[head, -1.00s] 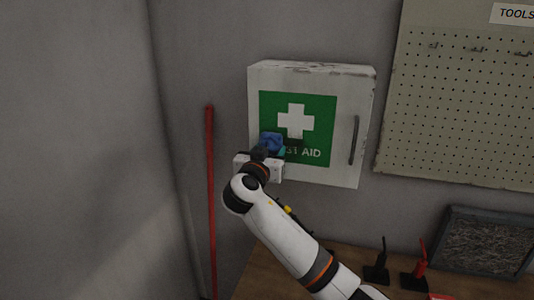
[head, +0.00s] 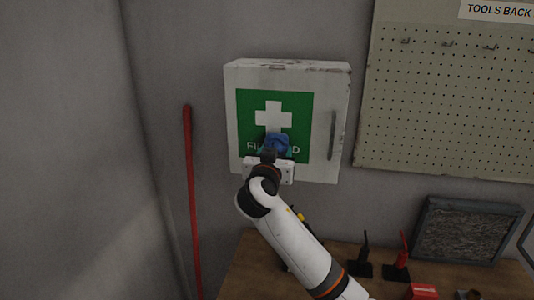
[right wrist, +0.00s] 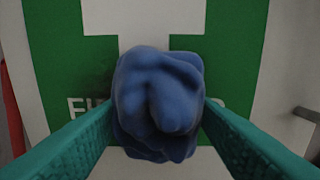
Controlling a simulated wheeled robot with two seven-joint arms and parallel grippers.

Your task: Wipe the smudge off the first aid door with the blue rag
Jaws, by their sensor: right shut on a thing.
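The white first aid cabinet (head: 328,90) hangs on the wall, its shut door bearing a green sign (head: 247,110) with a white cross. My right gripper (head: 272,152) is shut on the bunched blue rag (head: 278,141), in front of the sign's lower part. In the right wrist view the rag (right wrist: 158,105) sits between both teal fingers and covers the middle of the lettering. A faint dark smudge (right wrist: 97,72) shows on the green left of the rag; I cannot tell how far it runs behind the rag. Rag-to-door contact is not clear. My left gripper is out of view.
The door handle (head: 332,135) is at the door's right. A pegboard (head: 440,110) hangs further right. Below, a wooden bench (head: 250,270) holds a dark framed panel (head: 465,232) and small red and black tools. A red pole (head: 192,200) stands left.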

